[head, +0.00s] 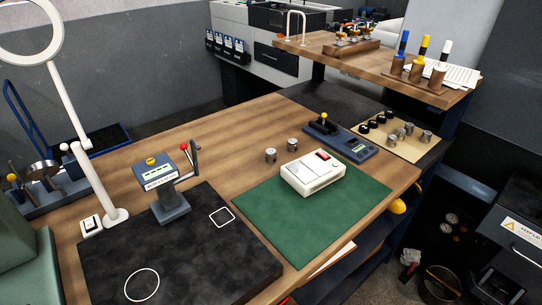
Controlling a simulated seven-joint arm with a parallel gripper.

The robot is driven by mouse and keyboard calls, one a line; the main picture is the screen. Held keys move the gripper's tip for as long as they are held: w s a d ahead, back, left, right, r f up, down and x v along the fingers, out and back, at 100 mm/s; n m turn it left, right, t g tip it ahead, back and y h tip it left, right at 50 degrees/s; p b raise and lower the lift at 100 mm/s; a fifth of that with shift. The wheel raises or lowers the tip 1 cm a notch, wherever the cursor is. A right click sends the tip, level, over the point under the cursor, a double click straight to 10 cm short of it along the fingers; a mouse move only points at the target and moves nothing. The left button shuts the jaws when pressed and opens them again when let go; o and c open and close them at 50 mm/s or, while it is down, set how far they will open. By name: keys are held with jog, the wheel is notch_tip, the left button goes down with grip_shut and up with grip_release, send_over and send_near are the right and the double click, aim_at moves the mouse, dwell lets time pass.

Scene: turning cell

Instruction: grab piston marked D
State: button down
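Two small metal cylinders that look like pistons stand on the wooden bench in the head view. One piston (270,155) is nearer and to the left; the other piston (292,144) is just behind it to the right. Several similar metal pieces (409,130) stand on a tan mat (433,148) at the right, next to black round parts (375,120). No letter can be read on any of them, so I cannot tell which is marked D. My gripper is not in view.
A white device (313,178) sits on a green mat (290,232), close in front of the pistons. A white lamp (95,180) rises at left.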

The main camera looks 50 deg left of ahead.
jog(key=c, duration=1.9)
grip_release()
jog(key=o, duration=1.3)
